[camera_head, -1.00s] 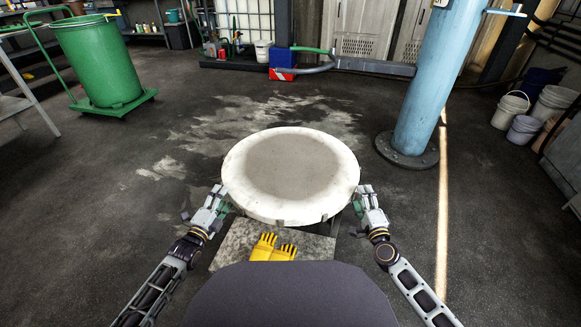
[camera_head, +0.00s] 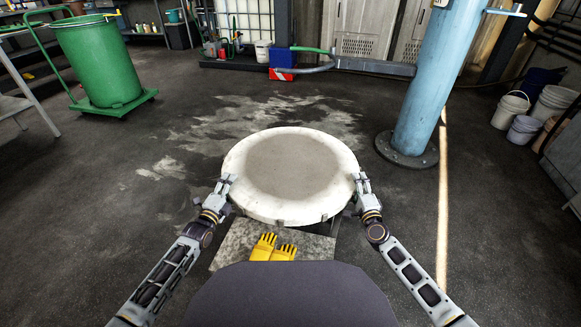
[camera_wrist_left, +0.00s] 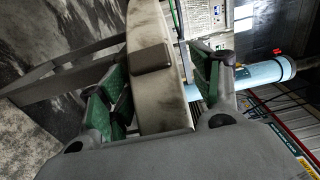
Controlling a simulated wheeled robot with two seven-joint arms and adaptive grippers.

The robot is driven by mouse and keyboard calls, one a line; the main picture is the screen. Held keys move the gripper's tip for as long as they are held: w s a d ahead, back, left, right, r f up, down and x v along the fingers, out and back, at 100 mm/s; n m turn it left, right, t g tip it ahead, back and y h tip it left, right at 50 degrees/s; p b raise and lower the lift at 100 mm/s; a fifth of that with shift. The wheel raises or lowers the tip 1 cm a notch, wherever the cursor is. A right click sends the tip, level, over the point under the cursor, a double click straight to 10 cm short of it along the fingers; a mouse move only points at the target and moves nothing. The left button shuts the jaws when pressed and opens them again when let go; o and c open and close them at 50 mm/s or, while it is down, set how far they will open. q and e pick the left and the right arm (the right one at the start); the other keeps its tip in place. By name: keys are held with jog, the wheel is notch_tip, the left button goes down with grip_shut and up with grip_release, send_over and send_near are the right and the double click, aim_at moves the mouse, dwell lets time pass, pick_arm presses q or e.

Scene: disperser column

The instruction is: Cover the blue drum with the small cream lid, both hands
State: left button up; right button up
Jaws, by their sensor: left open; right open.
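The round cream lid (camera_head: 290,172), with a greyish top face, lies flat in the middle of the head view. Its supports underneath are mostly hidden. My left gripper (camera_head: 224,186) is at the lid's left rim. In the left wrist view the rim of the lid (camera_wrist_left: 152,75) stands between the two green-padded fingers, with a dark block on its side; the fingers are open, and I cannot tell whether either touches. My right gripper (camera_head: 362,187) is open at the lid's right rim; its fingertips are small here. I see no blue drum in these views.
Yellow gloves (camera_head: 272,249) lie on a grey board (camera_head: 233,244) in front of the lid. A thick blue column (camera_head: 431,85) stands on a round base at the right. A green bin (camera_head: 98,62) on a wheeled base is back left. Floor behind the lid is clear.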

pick_arm(q)
jog(key=shift+w, duration=0.1)
pick_arm(e)
jog(key=shift+w, duration=0.1)
pick_arm(q)
jog(key=shift+c, duration=0.3)
pick_arm(e)
jog(key=shift+c, duration=0.3)
pick_arm(q)
grip_shut()
pick_arm(e)
grip_shut()
pick_arm(q)
jog(key=shift+r, duration=0.1)
pick_arm(e)
jog(key=shift+r, duration=0.1)
